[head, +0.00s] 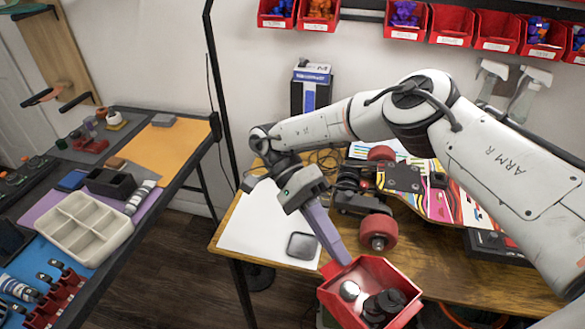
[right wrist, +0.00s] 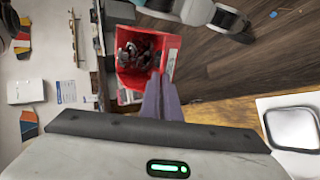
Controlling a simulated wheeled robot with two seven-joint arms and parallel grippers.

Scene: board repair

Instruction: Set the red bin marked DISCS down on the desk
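The red bin (head: 335,296) shows at the bottom of the head view, by the desk's front edge, with several dark round parts and a pale one inside. No DISCS label is readable. The wooden desk (head: 440,270) lies behind and beside the bin.
On the desk lie a white sheet (head: 262,222), a dark square tray (head: 302,246) and a skateboard with red wheels (head: 378,230). Bare wood shows at the front right. A side table (head: 165,150) with a cream organizer (head: 85,226) stands left. Red bins (head: 405,22) hang on the wall.

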